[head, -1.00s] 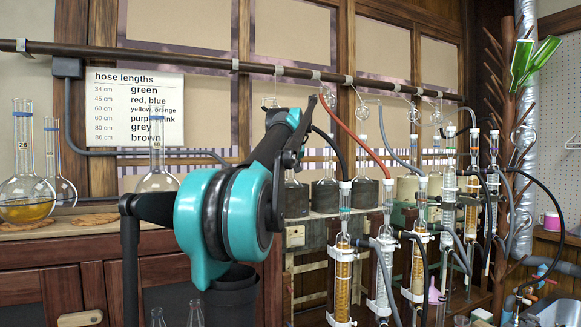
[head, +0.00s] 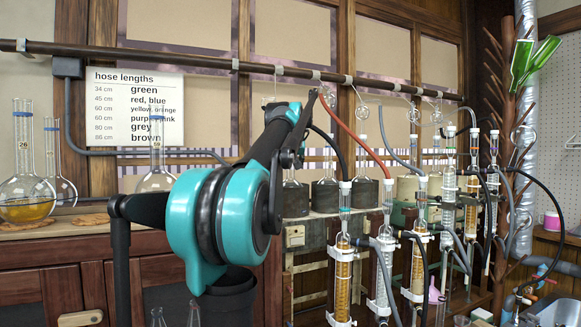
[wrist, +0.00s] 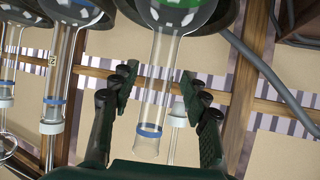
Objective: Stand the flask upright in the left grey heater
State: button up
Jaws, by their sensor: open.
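In the wrist view, which looks upside down, my gripper (wrist: 160,108) is open, with its dark fingers on either side of a clear flask neck (wrist: 154,105). The neck has a blue ring near its mouth, and green shows in its bulb at the top edge. A gap shows on both sides of the neck. Dark rounded rims show near the bulb. In the head view my gripper is hidden by my arm. The left grey heater (head: 294,201) stands on the rig, with clear glass above it. I cannot tell which flask is between my fingers.
More grey heaters (head: 366,193) stand to the right. Glass columns with hoses (head: 343,265) stand in front. A flask of yellow liquid (head: 27,208) and a clear flask (head: 157,180) stand on the left counter. A dark rail (head: 210,62) runs above. Other flask necks (wrist: 53,110) hang close in the wrist view.

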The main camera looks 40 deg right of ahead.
jog(key=v, duration=1)
